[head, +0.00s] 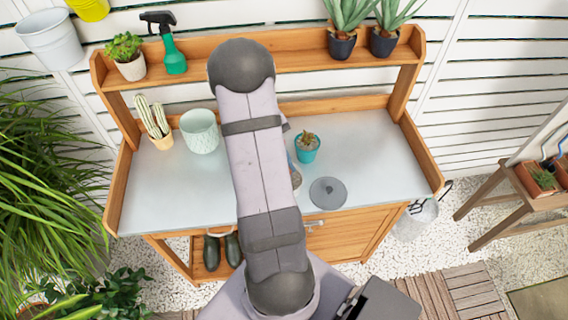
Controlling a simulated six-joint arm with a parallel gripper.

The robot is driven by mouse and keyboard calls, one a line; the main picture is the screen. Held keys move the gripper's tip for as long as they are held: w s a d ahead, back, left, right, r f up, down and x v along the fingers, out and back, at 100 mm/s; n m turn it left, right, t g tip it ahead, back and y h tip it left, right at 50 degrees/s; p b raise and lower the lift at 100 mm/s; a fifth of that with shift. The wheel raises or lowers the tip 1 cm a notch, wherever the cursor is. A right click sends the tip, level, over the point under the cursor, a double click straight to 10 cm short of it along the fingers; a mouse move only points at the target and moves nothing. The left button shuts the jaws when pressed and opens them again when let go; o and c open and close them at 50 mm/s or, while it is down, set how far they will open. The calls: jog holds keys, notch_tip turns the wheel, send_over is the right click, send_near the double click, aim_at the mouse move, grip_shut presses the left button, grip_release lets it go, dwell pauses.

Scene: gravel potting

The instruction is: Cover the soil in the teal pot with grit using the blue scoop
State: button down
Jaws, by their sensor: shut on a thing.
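The teal pot (307,155) stands on the grey bench top, just right of my arm, with a small brownish-green plant in it. The soil surface is too small to make out. A sliver of something bluish (292,171) shows at the right edge of my arm, left of the teal pot; I cannot tell whether it is the blue scoop. My gripper is hidden behind my own arm, which crosses the middle of the head view. No grit or grit container can be made out.
A grey round lid (328,193) lies in front of the teal pot. A pale mint pot (199,132) and a potted cactus (156,125) stand at left. The raised shelf (290,81) holds a green spray bottle (172,55) and potted plants. The bench's right side is clear.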

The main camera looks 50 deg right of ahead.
jog(key=shift+w+d+r+p, duration=0.3)
jog(key=shift+d+p, duration=0.05)
jog(key=shift+p, duration=0.25)
jog(key=shift+f, duration=0.15)
jog(key=shift+s+a+f+b, duration=0.45)
jog(key=shift+a+f+b, duration=0.15)
jog(key=shift+b, duration=0.6)
jog(key=s+a+f+m+t+h+b, duration=0.1)
jog(key=s+a+f+t+h+b, duration=0.3)
jog(key=b, duration=1)
jog(key=shift+a+f+m+h, duration=0.15)
jog(key=shift+f+m+h, duration=0.2)
jog(key=shift+h, duration=0.15)
jog(key=shift+r, duration=0.2)
jog(key=shift+r+p, duration=1.55)
jog(key=shift+r, duration=0.35)
jog(key=shift+w+f, duration=0.1)
